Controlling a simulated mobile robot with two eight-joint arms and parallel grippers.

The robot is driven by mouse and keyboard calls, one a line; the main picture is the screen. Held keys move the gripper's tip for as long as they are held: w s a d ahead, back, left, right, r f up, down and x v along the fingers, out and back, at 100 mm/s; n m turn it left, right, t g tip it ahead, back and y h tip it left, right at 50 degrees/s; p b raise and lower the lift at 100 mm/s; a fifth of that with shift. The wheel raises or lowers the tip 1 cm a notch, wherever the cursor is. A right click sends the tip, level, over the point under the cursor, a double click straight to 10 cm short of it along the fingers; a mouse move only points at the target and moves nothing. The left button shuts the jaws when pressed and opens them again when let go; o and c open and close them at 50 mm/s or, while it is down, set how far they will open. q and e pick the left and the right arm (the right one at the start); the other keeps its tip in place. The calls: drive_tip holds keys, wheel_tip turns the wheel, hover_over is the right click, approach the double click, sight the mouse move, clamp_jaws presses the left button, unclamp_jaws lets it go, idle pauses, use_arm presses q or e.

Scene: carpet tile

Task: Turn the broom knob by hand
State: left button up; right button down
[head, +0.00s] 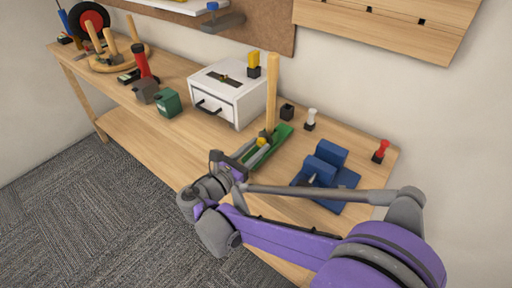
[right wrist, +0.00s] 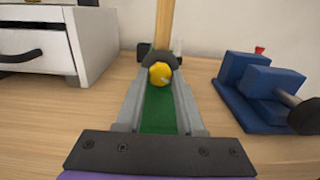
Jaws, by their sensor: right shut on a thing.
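The yellow broom knob (head: 262,135) sits at the foot of an upright wooden pole (head: 272,90), above a green base (head: 281,137) on the workbench. In the right wrist view the round yellow knob (right wrist: 160,73) has a small pale mark and a dark rounded part around its back. My right gripper (head: 262,143) reaches in low over the green base. Its two grey fingers (right wrist: 161,84) run along both sides of the green strip and close on the knob from left and right. My left gripper is not in view.
A white drawer box (head: 238,103) with a dark handle stands left of the pole. A blue vise (head: 330,158) stands to the right. A red-topped peg (head: 381,149) is near the right bench end. Several tools and blocks crowd the left. A wall shelf hangs above.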

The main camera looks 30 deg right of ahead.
drive_tip(key=shift+m, duration=0.3)
drive_tip(key=shift+m+p, duration=0.45)
drive_tip(key=shift+m, duration=0.55)
drive_tip(key=shift+m+p, duration=0.35)
drive_tip(key=shift+m, duration=1.15)
drive_tip(key=c, duration=0.5)
unclamp_jaws()
drive_tip(key=v, duration=1.1)
drive_tip(key=shift+f+p, duration=0.1)
drive_tip(key=shift+p, duration=0.25)
